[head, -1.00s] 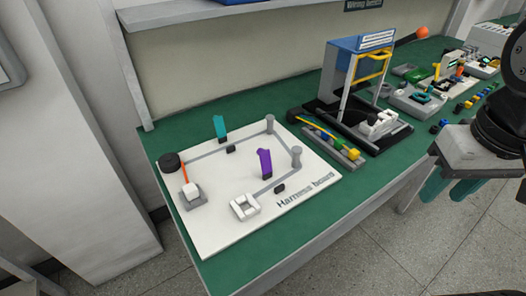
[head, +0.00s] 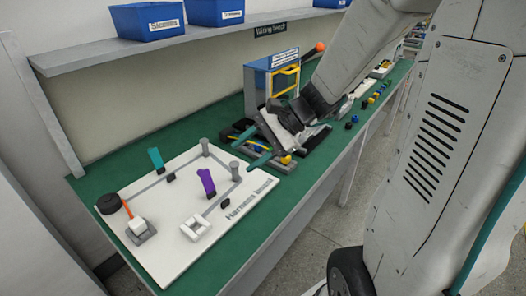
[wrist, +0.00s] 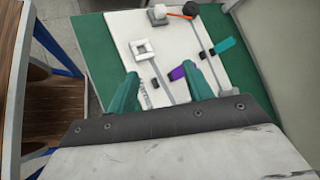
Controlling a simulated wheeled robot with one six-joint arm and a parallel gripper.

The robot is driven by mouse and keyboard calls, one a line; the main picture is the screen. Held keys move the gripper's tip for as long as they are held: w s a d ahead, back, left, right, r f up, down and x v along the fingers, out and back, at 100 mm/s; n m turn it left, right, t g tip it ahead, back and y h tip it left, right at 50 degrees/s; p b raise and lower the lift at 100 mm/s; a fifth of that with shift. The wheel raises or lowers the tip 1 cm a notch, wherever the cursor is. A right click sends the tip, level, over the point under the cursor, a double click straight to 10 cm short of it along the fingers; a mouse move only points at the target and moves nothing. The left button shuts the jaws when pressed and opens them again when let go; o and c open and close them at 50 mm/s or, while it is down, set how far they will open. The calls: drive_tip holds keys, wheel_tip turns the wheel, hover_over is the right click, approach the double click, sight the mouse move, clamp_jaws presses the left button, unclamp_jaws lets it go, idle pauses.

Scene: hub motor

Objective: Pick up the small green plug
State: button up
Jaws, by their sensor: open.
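My gripper (head: 253,147) is open and empty, above the bench near the wire rack and the right end of the harness board. In the wrist view its two teal fingers (wrist: 162,75) are spread, with the board beyond them. I cannot pick out the small green plug for certain. Small coloured pieces, among them a yellow one (head: 371,100) and a blue one (head: 355,118), lie along the bench to the right, too small to tell apart well.
The white harness board (head: 165,262) lies on the green bench (head: 100,172) and carries posts, a black round part (head: 109,203) and a white square frame (head: 196,227). Blue bins (head: 146,20) sit on the shelf above.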

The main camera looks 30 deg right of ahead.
drive_tip(key=w+d+f+m+t+h, duration=0.1)
drive_tip(key=w+d+f+m+t, duration=0.6)
drive_tip(key=d+m, duration=0.4)
drive_tip(key=m+t+h, duration=0.2)
drive_tip(key=m+h, duration=0.2)
drive_tip(key=m, duration=0.2)
approach(278, 159)
drive_tip(key=r, duration=0.1)
drive_tip(key=w+a+r, duration=0.2)
drive_tip(key=shift+r, duration=0.15)
drive_tip(key=shift+w+d, duration=0.15)
drive_tip(key=shift+d, duration=0.05)
drive_tip(key=x, duration=0.7)
drive_tip(key=shift+w+d+f, duration=0.2)
drive_tip(key=shift+f, duration=0.15)
drive_tip(key=c, duration=1.1)
drive_tip(key=shift+o, duration=0.2)
drive_tip(key=shift+r, duration=0.1)
